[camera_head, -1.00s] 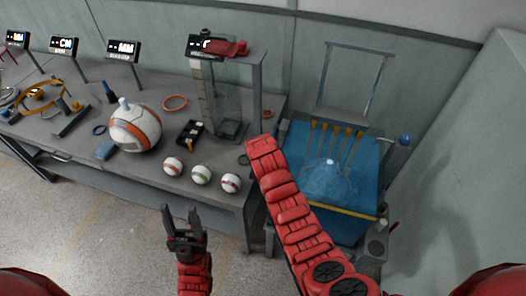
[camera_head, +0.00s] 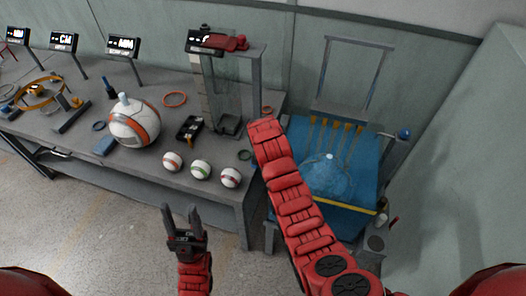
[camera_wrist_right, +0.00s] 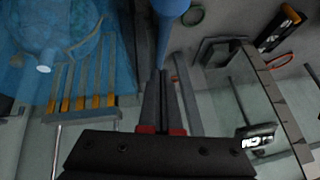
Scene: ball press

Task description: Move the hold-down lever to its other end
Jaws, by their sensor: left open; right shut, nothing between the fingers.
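The press (camera_head: 340,205) stands right of the bench, with a blue translucent cover, a yellow front bar and a grey upright frame (camera_head: 358,75). A blue knob (camera_head: 404,134) sits on a short grey arm at its right side; I cannot tell for sure if this is the hold-down lever. My right arm reaches up at the press's left, its gripper hidden in the head view. In the right wrist view, my right gripper (camera_wrist_right: 163,85) is shut and empty, its tips close to a blue rod-like part (camera_wrist_right: 170,22); contact is unclear. My left gripper (camera_head: 182,222) is open and empty, in front of the bench.
The grey bench (camera_head: 215,190) holds a large white-orange ball (camera_head: 134,127), several small balls, rings and a clear column stand (camera_head: 225,95). Its right edge is close to my right arm. A wall stands at the right. Floor before the bench is clear.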

